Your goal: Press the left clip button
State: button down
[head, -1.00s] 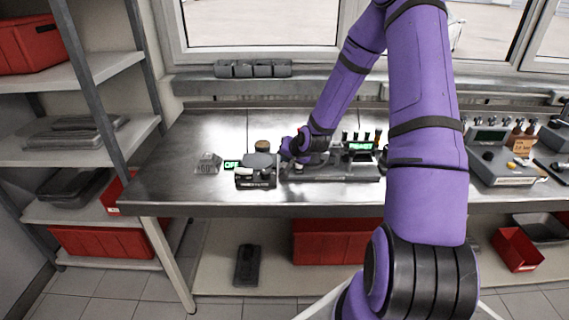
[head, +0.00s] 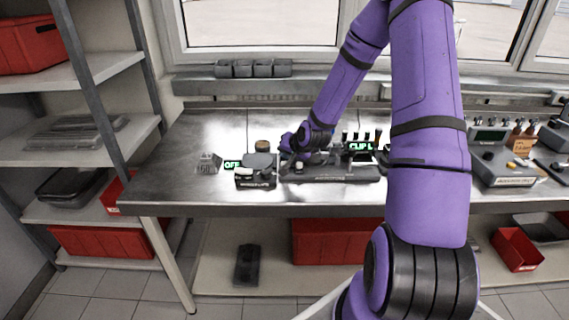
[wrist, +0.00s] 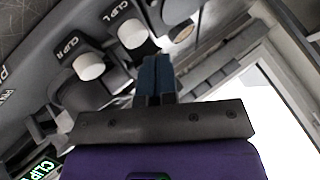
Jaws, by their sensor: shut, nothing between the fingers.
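The left clip button (wrist: 132,33) is a white round cap beside a "CLIP L" label in the wrist view. A second white button, the right clip button (wrist: 88,66), sits beside the "CLIP R" label. My gripper (wrist: 155,60) is shut and empty, its blue fingertips just below and right of the left clip button; I cannot tell whether they touch it. In the head view my gripper (head: 289,152) is over the left end of the dark fixture (head: 330,173). The fixture's display (head: 361,146) reads "CLIP L" in green. The buttons are hidden in the head view.
A smaller dark unit (head: 256,181) stands to the left, near a green "OFF" display (head: 232,164) and a round tan-topped object (head: 262,146). Several dark-handled tools stand behind the fixture. The bench (head: 165,175) is clear at its left end.

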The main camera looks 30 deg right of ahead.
aim_at(285, 163)
jog(key=shift+r, duration=2.45)
jog(key=shift+r, duration=0.15)
jog(key=s+a+r+n+g+h, duration=0.1)
jog(key=s+a+r+n, duration=0.1)
jog(key=s+a+r, duration=0.3)
jog(key=s+a+r+n+g, duration=0.15)
jog(key=s+r, duration=0.25)
jog(key=r, duration=0.4)
jog(key=s+a+r+n+g+h, duration=0.1)
jog(key=s+a+r+n, duration=0.1)
jog(key=s+a+r, duration=0.3)
jog(key=s+a+r+n, duration=0.1)
jog(key=s+r, duration=0.3)
jog(key=s, duration=0.6)
jog(key=s+a+r+n+y, duration=0.1)
jog(key=s+a+r+n, duration=0.1)
jog(key=s, duration=0.8)
notch_tip(285, 163, up, 3)
jog(key=shift+a+f+y, duration=0.15)
jog(key=shift+a+y, duration=0.15)
jog(key=shift+a, duration=0.4)
